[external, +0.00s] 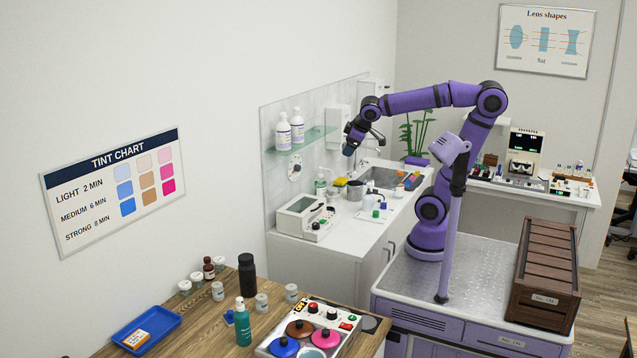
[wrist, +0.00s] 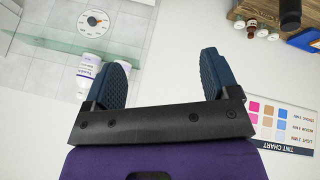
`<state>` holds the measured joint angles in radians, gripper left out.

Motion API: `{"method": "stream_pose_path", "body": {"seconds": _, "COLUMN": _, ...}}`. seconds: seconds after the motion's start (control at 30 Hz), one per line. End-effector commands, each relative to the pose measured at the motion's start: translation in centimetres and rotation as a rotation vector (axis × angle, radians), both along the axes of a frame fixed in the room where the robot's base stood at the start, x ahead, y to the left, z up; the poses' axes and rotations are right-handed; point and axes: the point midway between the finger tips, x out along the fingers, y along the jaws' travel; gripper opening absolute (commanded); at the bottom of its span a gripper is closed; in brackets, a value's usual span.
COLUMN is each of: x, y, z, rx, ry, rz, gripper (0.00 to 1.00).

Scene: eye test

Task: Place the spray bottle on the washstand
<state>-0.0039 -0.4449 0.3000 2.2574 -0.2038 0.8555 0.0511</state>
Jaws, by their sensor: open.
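A teal bottle (external: 242,324), which looks like the spray bottle, stands upright at the front of the wooden table. The washstand (external: 340,248) is the white counter with a sink (external: 385,178) beyond that table, against the wall. My gripper (external: 349,151) is raised above the washstand, in front of the glass shelf, far from the teal bottle. In the wrist view my gripper (wrist: 165,60) has its two dark blue fingers spread wide with nothing between them. The teal bottle does not show in the wrist view.
The washstand holds a grey-white device (external: 303,216), a pump bottle (external: 320,184), a metal pot and small bottles. White bottles (external: 283,132) stand on the glass shelf (external: 300,141). A dark bottle (external: 247,276), jars and a control panel (external: 318,330) surround the teal bottle. The washstand's front edge has some bare room.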

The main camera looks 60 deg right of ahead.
Motion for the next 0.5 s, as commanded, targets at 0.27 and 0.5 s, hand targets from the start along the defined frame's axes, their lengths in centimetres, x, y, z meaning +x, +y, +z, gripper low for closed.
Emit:
{"method": "stream_pose_path", "body": {"seconds": 0.27, "x": 7.1, "y": 10.6, "z": -2.6, "rx": -0.084, "ry": -0.024, "rz": 0.294, "gripper": 0.81}}
{"method": "stream_pose_path", "body": {"seconds": 0.5, "x": 10.2, "y": 21.2, "z": -5.4, "rx": -0.05, "ry": -0.054, "rz": 0.564, "gripper": 0.81}}
